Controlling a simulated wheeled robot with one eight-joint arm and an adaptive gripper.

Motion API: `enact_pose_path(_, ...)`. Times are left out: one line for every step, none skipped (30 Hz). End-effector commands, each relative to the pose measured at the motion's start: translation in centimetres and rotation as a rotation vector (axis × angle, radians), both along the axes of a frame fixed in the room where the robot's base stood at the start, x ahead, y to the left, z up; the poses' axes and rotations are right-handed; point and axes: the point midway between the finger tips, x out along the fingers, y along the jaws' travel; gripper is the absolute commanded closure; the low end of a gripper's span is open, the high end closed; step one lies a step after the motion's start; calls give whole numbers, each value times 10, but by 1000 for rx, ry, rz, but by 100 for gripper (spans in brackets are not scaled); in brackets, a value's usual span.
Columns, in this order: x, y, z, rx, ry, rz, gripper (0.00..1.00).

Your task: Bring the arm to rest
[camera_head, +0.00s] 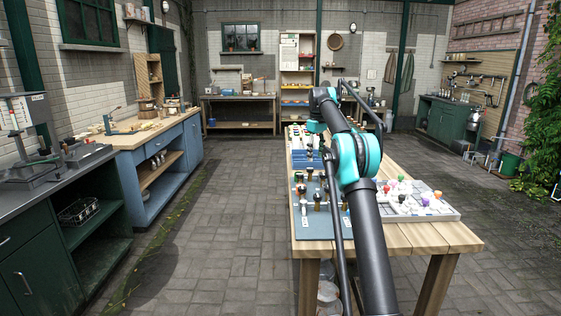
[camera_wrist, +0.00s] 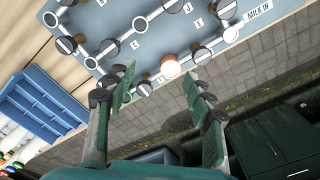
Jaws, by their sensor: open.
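My arm (camera_head: 357,160) reaches out over the long wooden table in the head view, bent at teal joints. My gripper (camera_wrist: 157,82) shows in the wrist view with its two fingers spread apart and nothing between the pads. Beyond the fingertips is a blue-grey panel (camera_wrist: 112,22) with pipes, dark knobs and letter labels, one reading "MILK IN". A red-and-white round knob (camera_wrist: 170,67) shows between the fingertips; I cannot tell how far below them it is. In the head view the fingers are hidden or too small to make out.
The wooden table (camera_head: 400,240) carries a board with upright knobbed pieces (camera_head: 318,195) and a pale tray (camera_head: 440,212) of coloured knobs. A blue divided tray (camera_wrist: 45,100) lies beside the panel. Blue cabinets (camera_head: 165,160) stand at left. Paved floor (camera_head: 225,225) lies open between.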

Motion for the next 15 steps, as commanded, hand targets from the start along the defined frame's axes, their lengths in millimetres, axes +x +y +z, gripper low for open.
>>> enact_pose_path(-2, -1, 1, 0, -3, -8, 47)
enact_pose_path(-4, -1, 1, 1, -5, -12, 47)
enact_pose_path(-5, -1, 1, 1, -8, -18, 47)
enact_pose_path(-7, -2, 1, 1, -11, -24, 47)
enact_pose_path(-9, -2, 1, 1, -13, -29, 47)
enact_pose_path(-11, -3, 1, 2, -18, -38, 47)
enact_pose_path(-13, -3, 2, 2, -21, -45, 47)
enact_pose_path(-16, -4, 2, 3, -25, -52, 47)
enact_pose_path(-19, -4, 1, 3, -28, -62, 47)
enact_pose_path(-22, -5, 1, 3, -33, -70, 47)
enact_pose_path(-25, -5, 1, 4, -36, -79, 47)
enact_pose_path(-31, -6, 1, 6, -42, -91, 47)
enact_pose_path(-35, -7, 1, 6, -47, -101, 47)
enact_pose_path(-39, -8, 0, 7, -52, -113, 47)
enact_pose_path(-47, -9, -1, 9, -60, -129, 47)
